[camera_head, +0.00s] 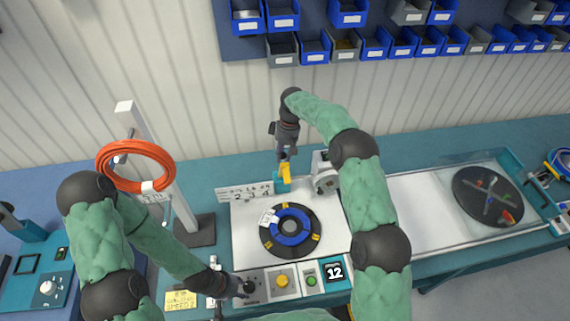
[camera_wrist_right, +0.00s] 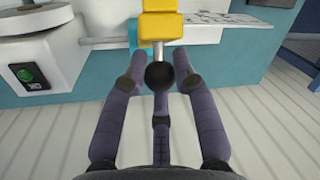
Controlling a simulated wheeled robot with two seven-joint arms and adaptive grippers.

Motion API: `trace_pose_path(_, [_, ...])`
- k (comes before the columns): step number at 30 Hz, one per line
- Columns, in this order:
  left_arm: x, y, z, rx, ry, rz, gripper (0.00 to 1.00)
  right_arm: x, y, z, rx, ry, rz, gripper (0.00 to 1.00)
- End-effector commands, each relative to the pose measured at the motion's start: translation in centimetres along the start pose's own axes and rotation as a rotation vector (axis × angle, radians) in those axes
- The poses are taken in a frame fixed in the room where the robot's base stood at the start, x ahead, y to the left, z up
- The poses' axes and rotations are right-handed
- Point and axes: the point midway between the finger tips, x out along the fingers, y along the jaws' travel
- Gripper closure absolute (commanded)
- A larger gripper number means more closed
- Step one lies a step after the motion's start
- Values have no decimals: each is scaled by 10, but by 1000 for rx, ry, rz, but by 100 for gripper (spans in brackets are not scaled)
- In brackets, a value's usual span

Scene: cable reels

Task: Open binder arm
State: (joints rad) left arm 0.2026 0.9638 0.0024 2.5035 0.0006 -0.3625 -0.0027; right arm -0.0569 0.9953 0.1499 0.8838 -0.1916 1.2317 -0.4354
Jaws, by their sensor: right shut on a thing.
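The binder arm (camera_head: 286,173) is a yellow piece on a teal mount at the back of the white work plate. In the right wrist view, the yellow binder arm (camera_wrist_right: 160,27) has a metal rod ending in a black ball knob (camera_wrist_right: 160,76). My right gripper (camera_head: 285,155) comes down from above at the binder arm. In the wrist view, the right gripper's fingers (camera_wrist_right: 158,80) close around the black knob. My left gripper (camera_head: 240,288) is low at the front left of the work plate, beside the control panel; its fingers are too small to read.
A blue and black cable reel (camera_head: 290,232) lies on the plate. An orange cable coil (camera_head: 136,166) hangs on a white post at the left. A yellow button (camera_head: 282,281) and a green button (camera_head: 311,281) sit at the front. A dark turntable (camera_head: 487,196) is at the right.

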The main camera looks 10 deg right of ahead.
Motion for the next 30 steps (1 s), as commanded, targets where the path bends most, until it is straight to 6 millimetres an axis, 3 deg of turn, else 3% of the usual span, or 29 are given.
trace_pose_path(12, [-10,4,0,0,0,0,60,-2,20,-26,1,-6,1,100])
trace_pose_path(30, [-17,6,0,0,0,0,60,-3,30,-39,2,-6,2,100])
